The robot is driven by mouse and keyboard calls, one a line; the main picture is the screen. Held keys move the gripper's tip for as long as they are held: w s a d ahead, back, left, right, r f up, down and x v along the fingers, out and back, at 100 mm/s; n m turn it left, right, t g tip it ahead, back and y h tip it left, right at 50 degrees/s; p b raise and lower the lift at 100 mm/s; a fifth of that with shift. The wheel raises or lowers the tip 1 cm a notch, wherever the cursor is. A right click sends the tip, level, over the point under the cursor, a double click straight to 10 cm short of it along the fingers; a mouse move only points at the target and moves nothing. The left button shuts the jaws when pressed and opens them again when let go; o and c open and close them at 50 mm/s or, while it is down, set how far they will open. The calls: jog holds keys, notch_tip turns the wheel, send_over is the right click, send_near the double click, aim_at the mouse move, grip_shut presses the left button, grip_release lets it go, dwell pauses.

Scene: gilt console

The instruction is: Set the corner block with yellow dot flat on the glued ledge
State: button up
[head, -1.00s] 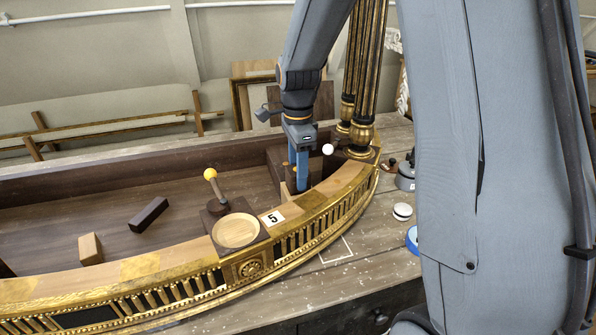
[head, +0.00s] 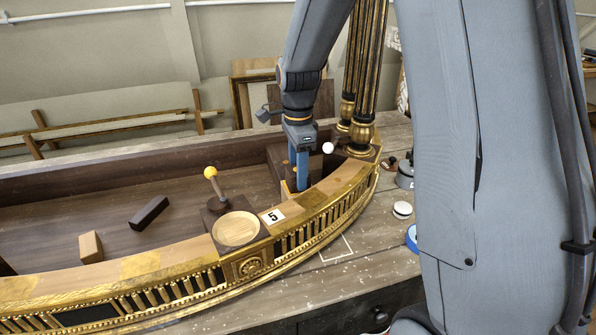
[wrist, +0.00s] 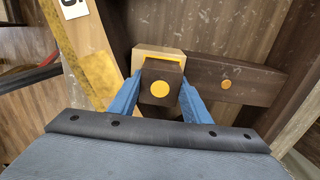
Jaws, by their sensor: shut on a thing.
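The dark corner block with its yellow dot (wrist: 160,89) is between the blue fingers of my gripper (wrist: 159,96) in the wrist view. My gripper is shut on it. A pale wooden ledge (wrist: 150,51) with a bright yellow strip shows just beyond the block, looking like the glued ledge. The block overlaps it in the picture; whether they touch I cannot tell. In the head view my gripper (head: 302,182) reaches down inside the console's curved front rail, and the fingers hide most of the block.
A dark wooden piece with an orange dot (wrist: 226,84) lies right of the block in the wrist view. A white ball (head: 328,148) stands close right of my gripper. Gilt columns (head: 362,100) rise beyond. A yellow-knobbed tool (head: 211,173) and round wooden dish (head: 236,230) are left.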

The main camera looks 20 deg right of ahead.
dwell(0.3)
jog(key=o, duration=1.1)
jog(key=shift+o, duration=0.2)
notch_tip(320, 180, up, 8)
jog(key=shift+f+b, duration=0.25)
jog(key=shift+b, duration=0.85)
jog(key=shift+r, duration=0.15)
